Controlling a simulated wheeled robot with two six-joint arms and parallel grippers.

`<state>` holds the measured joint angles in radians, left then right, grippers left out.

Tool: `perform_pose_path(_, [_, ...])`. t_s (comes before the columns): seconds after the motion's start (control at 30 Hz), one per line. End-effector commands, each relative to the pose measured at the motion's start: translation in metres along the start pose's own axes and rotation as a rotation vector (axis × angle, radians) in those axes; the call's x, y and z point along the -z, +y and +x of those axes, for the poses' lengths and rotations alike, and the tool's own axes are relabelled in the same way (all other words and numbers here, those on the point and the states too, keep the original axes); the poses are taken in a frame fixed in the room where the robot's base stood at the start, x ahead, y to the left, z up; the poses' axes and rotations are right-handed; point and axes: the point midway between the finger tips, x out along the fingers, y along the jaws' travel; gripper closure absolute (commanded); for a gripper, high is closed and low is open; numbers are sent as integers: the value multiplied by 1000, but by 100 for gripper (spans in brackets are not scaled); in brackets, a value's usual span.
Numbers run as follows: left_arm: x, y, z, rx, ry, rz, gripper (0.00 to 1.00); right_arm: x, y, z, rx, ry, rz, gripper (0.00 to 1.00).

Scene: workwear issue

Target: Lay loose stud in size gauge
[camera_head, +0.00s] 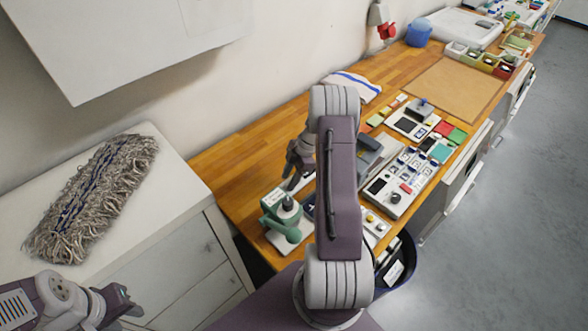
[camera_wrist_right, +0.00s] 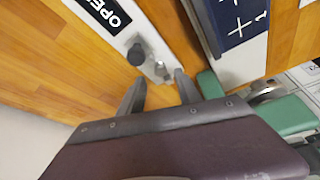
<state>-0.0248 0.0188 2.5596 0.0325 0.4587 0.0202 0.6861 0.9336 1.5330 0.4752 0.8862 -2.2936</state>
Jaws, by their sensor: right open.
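My right gripper (camera_head: 297,178) hangs over the near left part of the wooden bench, left of my forearm. In the right wrist view its open fingers (camera_wrist_right: 158,92) point at the end of a white plate (camera_wrist_right: 150,42) labelled "OPEN". A dark grey rounded piece (camera_wrist_right: 137,55) and a small silvery piece (camera_wrist_right: 161,70) are at that end, just beyond the fingertips. I cannot tell which, if either, is the loose stud, or whether the plate is the size gauge. Nothing shows between the fingers. My left gripper (camera_head: 120,303) is at the lower left, away from the bench; its jaw opening is unclear.
A green hand press (camera_head: 283,218) stands at the bench's near end, close to my right gripper. A dark blue marked panel (camera_wrist_right: 233,18) lies beside the white plate. Trays and cards (camera_head: 398,185) crowd the bench beyond my arm. A mop head (camera_head: 95,195) lies on the white cabinet.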

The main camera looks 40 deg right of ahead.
Motion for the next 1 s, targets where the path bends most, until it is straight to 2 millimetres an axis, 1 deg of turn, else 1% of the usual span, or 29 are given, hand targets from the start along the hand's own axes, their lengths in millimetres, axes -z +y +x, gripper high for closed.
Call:
perform_pose_path(0.03, [-1,0,6,0,-1,0,64,-2,1,-12,-7,-3,0,60])
perform_pose_path(0.2, [-2,0,13,0,-1,0,64,-2,1,-56,-6,-2,0,60])
perform_pose_path(0.3, [-2,0,15,0,-1,0,64,-1,1,-76,-4,-1,1,60])
perform_pose_path(0.4, [-2,0,16,0,-1,0,64,-1,1,-89,-3,-2,0,60])
perform_pose_path(0.53, [-2,0,16,0,-1,0,64,-1,0,-96,0,-1,1,60])
perform_pose_path(1.0, [-2,0,16,0,-1,0,64,0,0,-96,0,0,1,60])
